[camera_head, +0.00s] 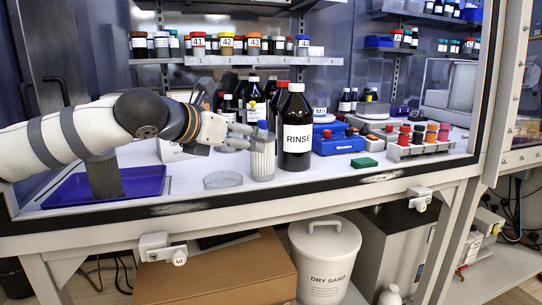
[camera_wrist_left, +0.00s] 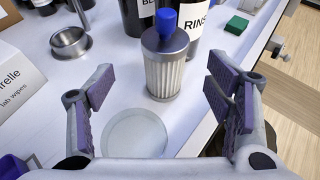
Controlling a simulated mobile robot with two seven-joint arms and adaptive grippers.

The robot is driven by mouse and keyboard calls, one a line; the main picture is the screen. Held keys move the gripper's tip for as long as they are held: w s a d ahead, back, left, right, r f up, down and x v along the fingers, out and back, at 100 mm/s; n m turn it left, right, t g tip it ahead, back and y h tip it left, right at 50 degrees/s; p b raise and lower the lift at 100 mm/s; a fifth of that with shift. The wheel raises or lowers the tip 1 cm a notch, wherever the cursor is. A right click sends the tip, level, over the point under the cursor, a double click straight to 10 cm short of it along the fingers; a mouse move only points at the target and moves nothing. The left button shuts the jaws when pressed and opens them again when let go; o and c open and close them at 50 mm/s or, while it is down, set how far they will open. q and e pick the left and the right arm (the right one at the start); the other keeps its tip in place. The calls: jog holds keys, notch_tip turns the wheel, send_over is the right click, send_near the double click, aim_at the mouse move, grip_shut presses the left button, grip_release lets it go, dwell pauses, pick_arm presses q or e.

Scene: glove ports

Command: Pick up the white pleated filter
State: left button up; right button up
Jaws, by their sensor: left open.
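The white pleated filter (camera_head: 262,158) is an upright cylinder with a blue cap, standing on the white bench just left of the RINSE bottle. In the left wrist view the filter (camera_wrist_left: 166,70) shows its pleats, metal end rings and blue top, ahead of the fingers. My left gripper (camera_head: 240,137) reaches in from the left, its fingertips close beside the filter's upper part. In the left wrist view my left gripper (camera_wrist_left: 160,88) is open, with purple pads on either side and nothing between them at the tips. My right gripper is in neither view.
The dark RINSE bottle (camera_head: 296,128) stands close behind the filter. A round clear dish (camera_head: 223,180) lies in front of it on the left. A blue tray (camera_head: 78,190), green block (camera_head: 364,162) and vial rack (camera_head: 420,150) are nearby. The bench's front edge is close.

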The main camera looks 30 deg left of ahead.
pick_arm(q)
jog(key=x, duration=0.3)
jog(key=b+x, duration=0.1)
jog(key=x, duration=0.2)
jog(key=f+x, duration=0.1)
jog(key=x, duration=0.2)
jog(key=shift+s+d+f+b, duration=0.1)
jog(key=shift+s+d+b, duration=0.15)
jog(key=shift+d+b, duration=0.1)
jog(key=shift+w, duration=0.15)
jog(key=shift+c, duration=0.6)
jog(key=c, duration=1.3)
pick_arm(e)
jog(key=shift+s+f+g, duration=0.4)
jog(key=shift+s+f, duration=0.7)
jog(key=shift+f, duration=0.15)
